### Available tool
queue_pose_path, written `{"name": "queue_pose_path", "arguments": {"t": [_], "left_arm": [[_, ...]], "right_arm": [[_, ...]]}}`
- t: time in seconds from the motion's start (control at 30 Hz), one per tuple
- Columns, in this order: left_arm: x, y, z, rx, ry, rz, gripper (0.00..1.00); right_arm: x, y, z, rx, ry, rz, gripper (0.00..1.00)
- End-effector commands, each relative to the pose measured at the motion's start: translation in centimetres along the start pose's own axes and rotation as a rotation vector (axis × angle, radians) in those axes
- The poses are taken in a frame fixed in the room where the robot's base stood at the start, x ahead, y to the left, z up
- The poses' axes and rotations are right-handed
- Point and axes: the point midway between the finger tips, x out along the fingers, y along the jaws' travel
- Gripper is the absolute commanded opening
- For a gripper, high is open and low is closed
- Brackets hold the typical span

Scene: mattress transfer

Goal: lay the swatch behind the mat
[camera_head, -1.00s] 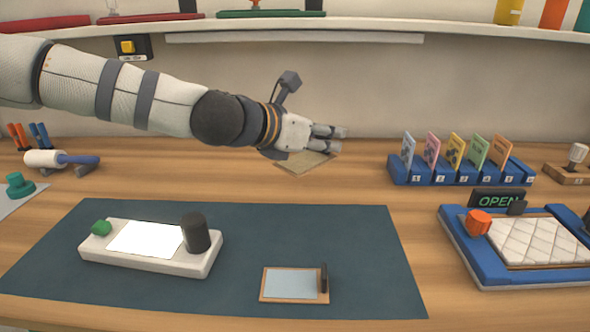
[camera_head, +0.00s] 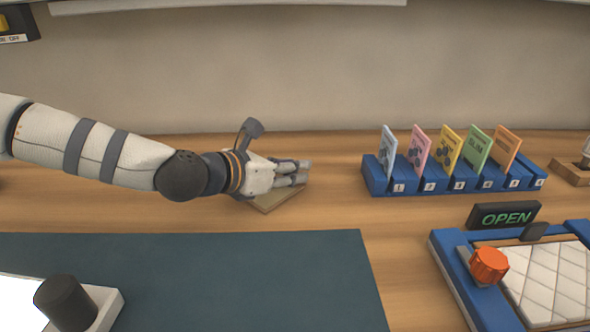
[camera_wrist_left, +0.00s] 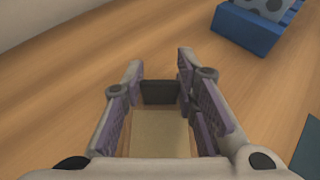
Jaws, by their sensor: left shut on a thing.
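The swatch (camera_head: 278,201) is a flat tan board, partly hidden under my left gripper (camera_head: 303,172) in the head view. In the left wrist view the swatch (camera_wrist_left: 158,135) lies between the fingers, with a dark upright tab at its far end. My left gripper is shut on it, low over the bare wood behind the dark teal mat (camera_head: 230,270). I cannot tell whether the swatch touches the table. A corner of the mat (camera_wrist_left: 309,150) shows at the lower right of the wrist view. My right gripper is not in view.
A blue rack (camera_head: 455,182) with several coloured cards stands to the right of the gripper. A blue frame (camera_head: 452,272) with a quilted pad and an orange knob is at the lower right, by an OPEN sign (camera_head: 504,214). A white device (camera_head: 107,304) sits on the mat.

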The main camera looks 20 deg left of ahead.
Motion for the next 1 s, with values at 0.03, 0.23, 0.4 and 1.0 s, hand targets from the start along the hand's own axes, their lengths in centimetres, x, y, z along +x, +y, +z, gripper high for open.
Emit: {"name": "queue_pose_path", "arguments": {"t": [0.03, 0.23, 0.4, 1.0], "left_arm": [[0.4, -0.1, -0.9, -0.004, 0.009, -0.003, 0.0], [0.1, -0.1, -0.1, 0.0, -0.001, -0.002, 0.0], [0.2, -0.1, -0.4, 0.001, -0.001, -0.002, 0.35], [-4.2, 0.0, 1.2, 0.0, -0.021, 0.001, 0.47]], "right_arm": [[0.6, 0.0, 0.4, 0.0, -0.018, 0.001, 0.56], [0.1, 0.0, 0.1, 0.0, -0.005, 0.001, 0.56], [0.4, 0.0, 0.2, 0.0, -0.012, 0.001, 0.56], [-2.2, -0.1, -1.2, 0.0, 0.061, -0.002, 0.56]]}}
